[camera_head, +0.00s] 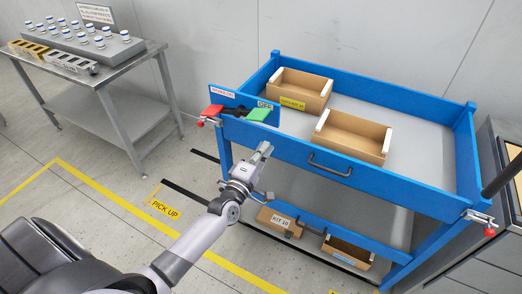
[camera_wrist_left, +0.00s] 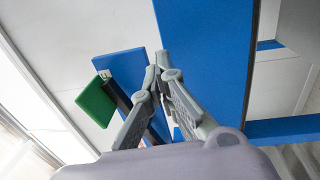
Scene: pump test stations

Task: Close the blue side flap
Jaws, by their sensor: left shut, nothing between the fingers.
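A blue panel (camera_head: 232,97) with small labels, which looks like the side flap, stands at the left front corner of the blue cart (camera_head: 410,176). A red pad (camera_head: 213,111) and a green pad (camera_head: 260,115) sit in front of it. My left gripper (camera_head: 265,148) is shut and empty, just in front of the cart's upper front wall below the green pad. In the left wrist view, my left fingertips (camera_wrist_left: 156,76) lie between a blue panel (camera_wrist_left: 122,68) with a green block (camera_wrist_left: 96,101) and a wide blue wall (camera_wrist_left: 208,55). Contact cannot be told. My right gripper is not in view.
The cart's top holds two open cardboard boxes (camera_head: 302,88); its lower shelf holds a box marked KIT 10 (camera_head: 278,222). A dark handle (camera_head: 330,164) is on the front wall. A grey table (camera_head: 118,72) with several vials stands at the left. Floor between them is clear.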

